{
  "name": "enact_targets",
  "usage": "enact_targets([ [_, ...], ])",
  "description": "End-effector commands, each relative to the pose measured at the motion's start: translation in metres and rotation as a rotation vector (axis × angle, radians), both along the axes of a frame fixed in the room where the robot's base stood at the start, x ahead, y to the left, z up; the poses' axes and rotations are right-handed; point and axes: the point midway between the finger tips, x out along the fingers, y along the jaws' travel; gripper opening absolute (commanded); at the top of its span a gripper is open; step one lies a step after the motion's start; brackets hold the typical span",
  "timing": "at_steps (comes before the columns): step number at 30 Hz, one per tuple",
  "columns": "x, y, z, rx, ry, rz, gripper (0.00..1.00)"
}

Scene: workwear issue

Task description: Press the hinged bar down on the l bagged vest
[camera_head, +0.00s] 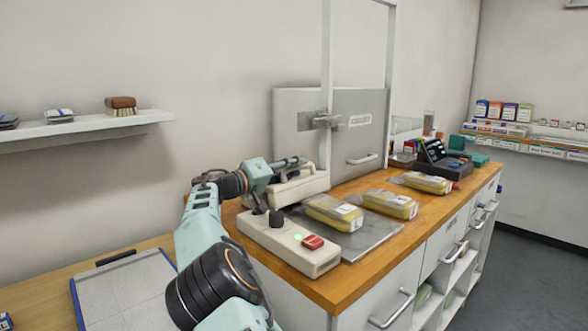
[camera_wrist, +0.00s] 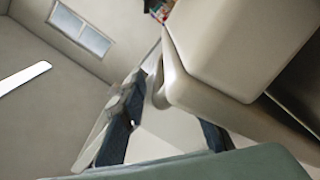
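My gripper (camera_head: 292,162) is at the bar's top. In the wrist view, my fingers (camera_wrist: 168,132) are apart and a cream part (camera_wrist: 215,95), probably the bar, is close to them. I cannot tell whether they touch it.
Two more yellow bagged vests (camera_head: 390,204) (camera_head: 428,182) lie along the wooden counter (camera_head: 345,285). A grey panel machine (camera_head: 300,112) stands behind, and a dark terminal (camera_head: 438,160) at the far end.

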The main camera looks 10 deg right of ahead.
Motion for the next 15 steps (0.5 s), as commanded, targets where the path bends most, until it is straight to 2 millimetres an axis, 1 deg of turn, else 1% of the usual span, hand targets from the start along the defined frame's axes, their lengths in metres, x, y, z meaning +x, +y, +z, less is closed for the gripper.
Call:
enact_targets([
  [5,-0.008,0.014,0.000,0.001,0.001,0.003,0.29],
  [15,-0.047,0.072,0.001,0.000,0.000,0.003,0.29],
])
